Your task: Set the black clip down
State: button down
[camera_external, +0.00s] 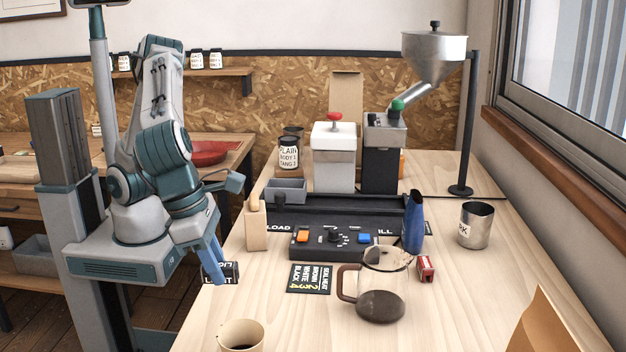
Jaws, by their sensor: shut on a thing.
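My gripper (214,278) has blue fingers that point down at the near left edge of the wooden table (270,325). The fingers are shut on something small. The black clip cannot be made out apart from the fingers and the dark card behind them. A black card (232,268) with white lettering lies at the table edge, partly hidden by my fingers. I cannot tell whether the fingertips touch the card or hang just above it.
A black price-like card (309,279), a glass carafe (382,285), a red box (426,268) and a cream cup (240,338) surround clear table in front.

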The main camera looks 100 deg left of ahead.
jog(key=s+d+m, duration=0.1)
jog(key=d, duration=0.1)
send_over(284, 326)
jog(key=s, duration=0.1)
notch_tip(284, 326, down, 7)
jog(key=shift+r+p, duration=0.1)
jog(key=shift+p, duration=0.2)
jog(key=shift+f, duration=2)
jog(key=shift+f, duration=0.1)
jog(key=c, duration=1.3)
grip_release()
jog(key=shift+o, duration=0.2)
